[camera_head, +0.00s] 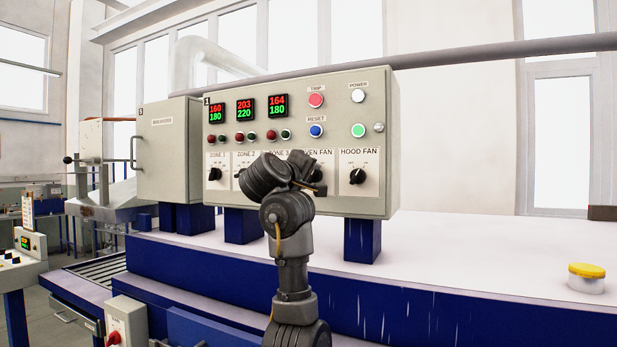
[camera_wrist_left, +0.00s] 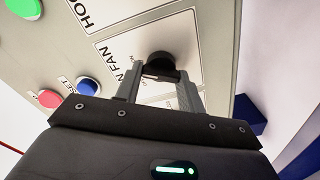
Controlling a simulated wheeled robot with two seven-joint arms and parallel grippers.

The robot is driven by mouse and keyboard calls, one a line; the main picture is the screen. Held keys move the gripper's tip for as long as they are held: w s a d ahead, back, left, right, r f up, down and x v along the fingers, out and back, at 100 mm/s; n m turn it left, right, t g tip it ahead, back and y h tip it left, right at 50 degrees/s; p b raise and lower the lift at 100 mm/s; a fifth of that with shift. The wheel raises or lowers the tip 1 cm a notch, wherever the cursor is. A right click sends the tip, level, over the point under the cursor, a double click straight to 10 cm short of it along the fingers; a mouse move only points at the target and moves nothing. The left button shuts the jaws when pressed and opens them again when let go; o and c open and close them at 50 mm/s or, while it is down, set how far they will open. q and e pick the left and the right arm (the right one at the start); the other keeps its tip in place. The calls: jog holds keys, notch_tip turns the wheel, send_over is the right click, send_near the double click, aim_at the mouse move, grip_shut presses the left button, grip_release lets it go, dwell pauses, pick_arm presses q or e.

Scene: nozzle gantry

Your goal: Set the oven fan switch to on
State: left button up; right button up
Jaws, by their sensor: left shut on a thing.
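The oven fan switch (camera_wrist_left: 161,62) is a black rotary knob on a white label plate of the grey control panel (camera_head: 225,130). In the head view my left gripper and wrist cover most of the switch and part of its "OVEN FAN" label (camera_head: 322,152). My left gripper (camera_head: 314,178) is at the panel face. In the left wrist view its two fingers (camera_wrist_left: 160,80) stand on either side of the black knob, shut on it. The knob's pointer direction cannot be read. My right gripper is not in view.
The hood fan knob (camera_head: 357,176) is close on the right. The zone 1 knob (camera_head: 215,174) is further left. Red, blue, white and green buttons sit above. A grey breaker box (camera_head: 168,150) stands left. A yellow-lidded jar (camera_head: 586,278) is on the white surface at right.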

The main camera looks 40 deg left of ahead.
pick_arm(q)
jog(key=shift+f, duration=0.1)
jog(key=o, duration=1)
jog(key=b+v, duration=0.4)
jog(key=v, duration=0.6)
jog(key=shift+s+d, duration=0.1)
jog(key=shift+s, duration=0.3)
